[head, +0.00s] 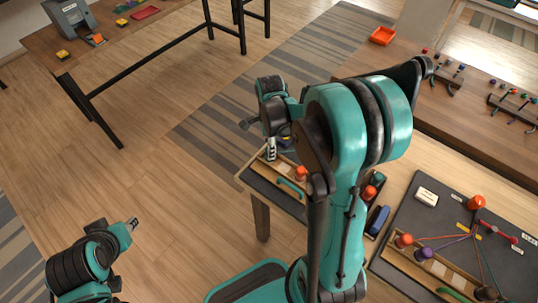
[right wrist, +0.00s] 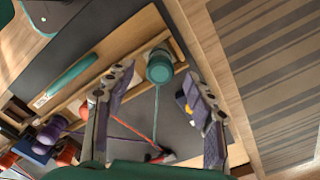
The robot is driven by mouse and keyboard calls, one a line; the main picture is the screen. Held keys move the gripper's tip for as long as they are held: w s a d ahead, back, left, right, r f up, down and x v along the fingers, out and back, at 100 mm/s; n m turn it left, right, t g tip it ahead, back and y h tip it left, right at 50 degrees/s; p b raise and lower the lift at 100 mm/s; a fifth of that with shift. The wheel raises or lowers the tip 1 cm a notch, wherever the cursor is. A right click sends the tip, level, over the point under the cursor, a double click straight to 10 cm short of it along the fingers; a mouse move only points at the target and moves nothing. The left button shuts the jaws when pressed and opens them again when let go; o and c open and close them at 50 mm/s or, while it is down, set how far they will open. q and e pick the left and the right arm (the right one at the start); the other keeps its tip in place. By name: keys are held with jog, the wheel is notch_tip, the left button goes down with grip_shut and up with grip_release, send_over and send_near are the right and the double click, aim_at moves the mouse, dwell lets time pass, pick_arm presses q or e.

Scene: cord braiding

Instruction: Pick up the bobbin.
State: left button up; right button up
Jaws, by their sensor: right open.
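In the right wrist view a teal bobbin (right wrist: 159,66) with a teal cord running from it stands at the wooden rail of a dark board. My right gripper (right wrist: 158,76) is open, with one finger on each side of the bobbin and visible gaps to it. In the head view my right gripper (head: 271,150) is over the left end of a wooden tray; the teal bobbin cannot be made out there. My left gripper (head: 132,224) hangs over the floor at lower left, far from the bobbins; its jaws are too small to read.
The wooden tray (head: 262,172) has a teal handle and an orange bobbin (head: 301,173). A dark braiding board (head: 420,222) at right holds orange and purple bobbins with crossing cords. My right arm hides the middle of the table. Floor at left is clear.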

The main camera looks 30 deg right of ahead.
notch_tip(320, 180, down, 3)
jog(key=shift+f+b, duration=0.1)
jog(key=shift+b, duration=0.3)
jog(key=shift+c, duration=0.6)
grip_shut()
jog(key=shift+r, duration=0.2)
